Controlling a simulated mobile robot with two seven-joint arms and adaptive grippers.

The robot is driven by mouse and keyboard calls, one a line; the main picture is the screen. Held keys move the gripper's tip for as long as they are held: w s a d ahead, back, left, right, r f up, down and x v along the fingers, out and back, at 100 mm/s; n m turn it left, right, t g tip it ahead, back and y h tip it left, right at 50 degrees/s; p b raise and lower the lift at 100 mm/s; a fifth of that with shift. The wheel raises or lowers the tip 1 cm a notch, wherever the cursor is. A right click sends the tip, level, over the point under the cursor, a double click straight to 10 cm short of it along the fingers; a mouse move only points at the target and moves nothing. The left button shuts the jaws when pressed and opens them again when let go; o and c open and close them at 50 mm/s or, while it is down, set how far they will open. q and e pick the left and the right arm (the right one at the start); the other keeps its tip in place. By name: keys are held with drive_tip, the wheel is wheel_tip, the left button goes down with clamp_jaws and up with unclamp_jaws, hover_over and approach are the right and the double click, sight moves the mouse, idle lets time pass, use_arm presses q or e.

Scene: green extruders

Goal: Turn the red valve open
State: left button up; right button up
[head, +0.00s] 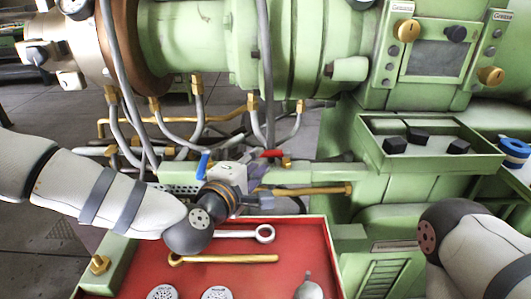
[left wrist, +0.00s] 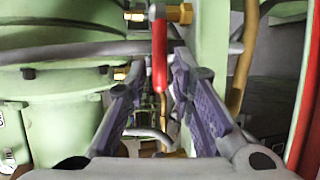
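The red valve handle (head: 272,153) is a small lever on the pipework at the centre of the head view, in front of the green machine. In the left wrist view the red handle (left wrist: 159,55) points toward me from a brass fitting (left wrist: 172,13). My left gripper (head: 256,172) is at the handle, partly hidden by its own wrist in the head view. In the left wrist view its purple-padded fingers (left wrist: 160,62) are apart, one on each side of the handle, with gaps visible. My right gripper is out of view; only part of my right arm shows.
A blue valve handle (head: 203,165) stands just left of my left gripper. Below is a red tray (head: 300,235) with a silver wrench (head: 235,234) and a brass wrench (head: 222,259). Brass and grey pipes crowd the area. A green bin (head: 430,165) holds black knobs at right.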

sight(263, 155)
use_arm(q)
drive_tip(key=x, duration=0.5)
drive_tip(key=shift+w+f, duration=0.1)
drive_tip(key=shift+c, duration=0.4)
clamp_jaws()
